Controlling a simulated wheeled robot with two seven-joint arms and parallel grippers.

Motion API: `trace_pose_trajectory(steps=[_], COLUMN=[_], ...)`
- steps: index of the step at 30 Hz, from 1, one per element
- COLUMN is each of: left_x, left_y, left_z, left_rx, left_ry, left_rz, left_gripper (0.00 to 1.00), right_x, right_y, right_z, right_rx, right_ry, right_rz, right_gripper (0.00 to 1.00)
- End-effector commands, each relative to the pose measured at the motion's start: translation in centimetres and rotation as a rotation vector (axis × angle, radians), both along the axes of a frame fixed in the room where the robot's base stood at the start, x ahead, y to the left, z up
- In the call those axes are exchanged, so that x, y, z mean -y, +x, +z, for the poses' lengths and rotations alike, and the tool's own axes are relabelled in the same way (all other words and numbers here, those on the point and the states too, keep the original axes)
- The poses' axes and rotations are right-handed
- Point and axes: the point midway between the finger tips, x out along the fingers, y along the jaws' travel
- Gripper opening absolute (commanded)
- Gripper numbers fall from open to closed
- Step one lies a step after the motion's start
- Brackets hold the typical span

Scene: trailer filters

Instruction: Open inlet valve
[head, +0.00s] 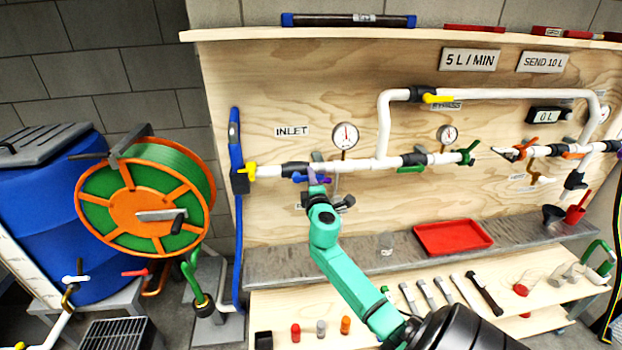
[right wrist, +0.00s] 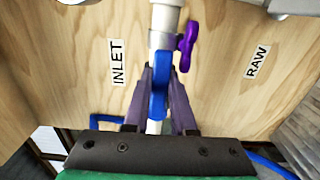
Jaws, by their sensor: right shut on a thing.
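The inlet valve's blue handle (right wrist: 158,88) lies between the two purple-grey fingers of my right gripper (right wrist: 158,100) in the right wrist view. The fingers are shut on it. The handle looks in line with the white pipe (right wrist: 165,18). In the head view my right gripper (head: 316,182) reaches up to the pipe below the INLET sign (head: 292,131), and the blue handle (head: 299,178) shows just left of it. The fingers partly hide the valve body. My left gripper is not in view.
A small purple handle (right wrist: 186,46) sits close beside the blue one, near the RAW label (right wrist: 257,61). A pressure gauge (head: 344,136) stands above the pipe. A red tray (head: 453,236) lies on the shelf.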

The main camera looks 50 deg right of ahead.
Motion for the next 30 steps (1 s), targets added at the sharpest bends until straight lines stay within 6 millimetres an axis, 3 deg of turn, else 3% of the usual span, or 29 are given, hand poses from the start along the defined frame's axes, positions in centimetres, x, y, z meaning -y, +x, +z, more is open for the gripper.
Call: trace_pose_trajectory(steps=[1,3,17,23,30], left_x=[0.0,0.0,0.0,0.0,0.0], left_y=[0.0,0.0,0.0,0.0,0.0], left_z=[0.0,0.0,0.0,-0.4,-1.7], left_rx=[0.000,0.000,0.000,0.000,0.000], left_ry=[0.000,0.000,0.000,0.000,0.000], left_rz=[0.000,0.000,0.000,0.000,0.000], left_gripper=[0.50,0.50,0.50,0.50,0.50], right_x=[0.0,0.0,-0.7,-3.1,-7.1], right_y=[0.0,0.0,-0.8,-3.9,-9.4], right_z=[-0.1,-0.1,-0.1,-0.3,-0.5], right_rx=[-0.003,-0.003,0.001,-0.001,-0.003], right_ry=[-0.003,-0.003,0.001,0.002,0.002], right_rz=[0.000,0.000,0.002,0.003,0.000], right_gripper=[0.28,0.54,0.54,0.54,0.54])
